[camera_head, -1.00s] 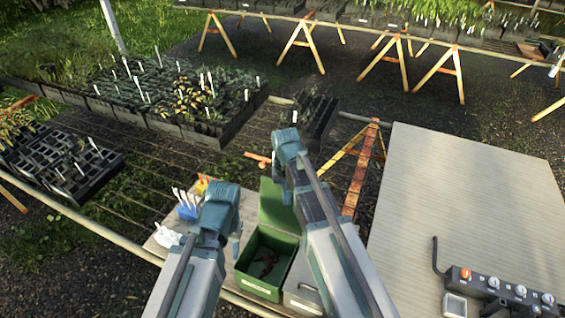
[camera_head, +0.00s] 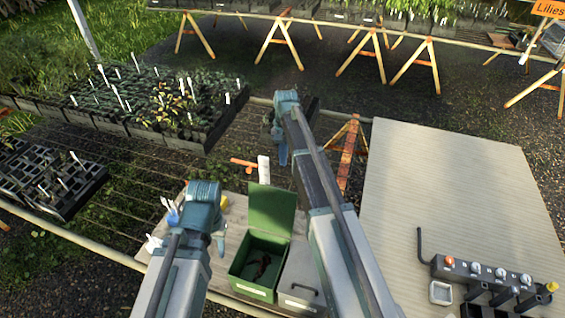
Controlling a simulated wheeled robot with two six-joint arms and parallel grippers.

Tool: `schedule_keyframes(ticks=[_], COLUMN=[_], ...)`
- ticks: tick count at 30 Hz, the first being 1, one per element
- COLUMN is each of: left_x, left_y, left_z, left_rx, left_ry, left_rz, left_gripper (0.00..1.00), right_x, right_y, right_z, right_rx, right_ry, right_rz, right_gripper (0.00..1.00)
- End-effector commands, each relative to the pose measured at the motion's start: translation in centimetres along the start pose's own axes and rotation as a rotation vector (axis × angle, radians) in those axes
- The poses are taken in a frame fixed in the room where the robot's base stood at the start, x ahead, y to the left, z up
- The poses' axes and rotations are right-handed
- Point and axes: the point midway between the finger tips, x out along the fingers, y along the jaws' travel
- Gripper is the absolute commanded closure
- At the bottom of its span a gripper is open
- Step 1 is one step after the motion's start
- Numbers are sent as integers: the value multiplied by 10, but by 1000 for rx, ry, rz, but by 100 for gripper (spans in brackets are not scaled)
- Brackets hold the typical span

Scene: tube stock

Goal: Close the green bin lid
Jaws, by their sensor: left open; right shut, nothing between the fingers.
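The green bin (camera_head: 236,282) stands on the small table at the bottom centre, a dark thing inside it. Its green lid (camera_head: 271,210) is open and stands up at the bin's back edge. My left gripper (camera_head: 220,243) is left of the bin, pointing down, open; its fingers are only partly visible. My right gripper (camera_head: 283,156) is beyond the lid and above its top edge in the picture, pointing down, shut and empty. My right forearm passes just right of the lid.
A white upright thing (camera_head: 264,168) shows behind the lid. A wide board (camera_head: 450,190) with a valve row (camera_head: 485,272) lies at right. Plant trays (camera_head: 150,120) fill the left.

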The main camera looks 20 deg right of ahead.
Motion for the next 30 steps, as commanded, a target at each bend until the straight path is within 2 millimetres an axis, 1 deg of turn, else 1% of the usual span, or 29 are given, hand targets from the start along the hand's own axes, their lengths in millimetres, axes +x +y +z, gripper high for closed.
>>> schedule_keyframes(ticks=[1,9,21,22,24,27,30], left_x=[11,47,92,82,74,68,66], left_y=[1,4,8,7,7,6,6], left_z=[-1,-3,-6,-5,-5,-4,-4], left_rx=[-1,-4,7,6,5,3,3], left_ry=[0,2,2,2,2,2,2], left_rz=[0,0,-2,-2,-2,-1,-1], left_gripper=[56,56,56,56,56,56,56], right_x=[11,47,93,84,77,73,72], right_y=[0,0,0,1,1,1,0], right_z=[0,0,0,8,20,31,37], right_rx=[0,-1,-1,-2,-1,-2,-2], right_ry=[0,0,0,0,0,0,0], right_rz=[0,0,0,0,0,0,0], right_gripper=[100,100,100,100,100,100,100])
